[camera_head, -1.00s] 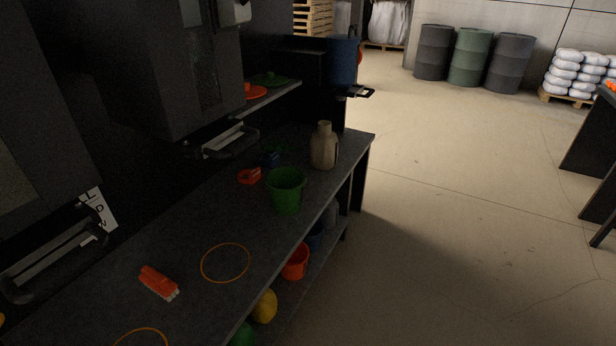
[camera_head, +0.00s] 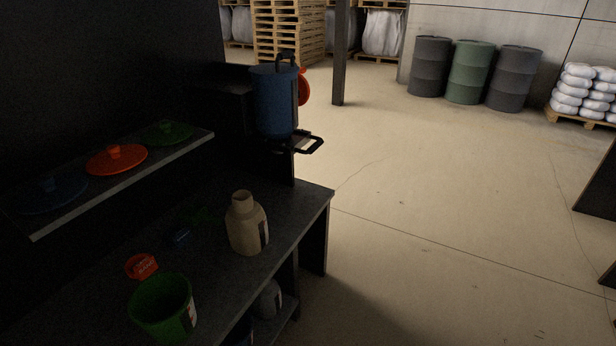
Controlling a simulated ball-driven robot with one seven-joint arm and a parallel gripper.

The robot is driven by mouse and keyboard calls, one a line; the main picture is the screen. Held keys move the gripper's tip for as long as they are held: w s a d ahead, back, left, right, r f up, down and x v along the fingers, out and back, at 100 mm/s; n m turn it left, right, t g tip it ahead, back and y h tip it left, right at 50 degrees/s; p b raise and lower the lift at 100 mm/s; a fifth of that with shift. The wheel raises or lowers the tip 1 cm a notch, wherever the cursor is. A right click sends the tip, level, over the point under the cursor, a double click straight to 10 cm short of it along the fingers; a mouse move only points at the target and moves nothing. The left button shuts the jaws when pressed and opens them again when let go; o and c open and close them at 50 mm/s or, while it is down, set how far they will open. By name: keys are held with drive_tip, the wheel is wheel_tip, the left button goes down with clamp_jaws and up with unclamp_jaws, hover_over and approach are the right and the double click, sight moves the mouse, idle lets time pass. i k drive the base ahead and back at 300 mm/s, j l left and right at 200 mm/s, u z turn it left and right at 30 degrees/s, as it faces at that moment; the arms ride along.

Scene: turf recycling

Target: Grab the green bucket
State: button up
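The green bucket (camera_head: 163,309) stands upright on the dark workbench (camera_head: 290,205), at the lower left of the head view. Its open top faces up, a white label shows on its right side, and its bottom is near the picture's lower edge. My gripper is not in view, so whether it is open or shut does not show. Nothing is seen touching the bucket.
A beige jug (camera_head: 246,224) stands behind and right of the bucket. A red item (camera_head: 141,266) lies just behind it. A shelf (camera_head: 125,187) with coloured lids overhangs the bench at left. A blue container (camera_head: 275,100) stands farther back. Open floor lies right.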

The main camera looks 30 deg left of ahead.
sight(163, 304)
drive_tip(key=i, duration=1.9)
drive_tip(key=i+u, duration=0.25)
drive_tip(key=i+l+u, duration=0.3)
drive_tip(key=i, duration=0.2)
drive_tip(key=i+l+u, duration=0.1)
drive_tip(key=i+u, duration=0.25)
drive_tip(key=u, duration=2.8)
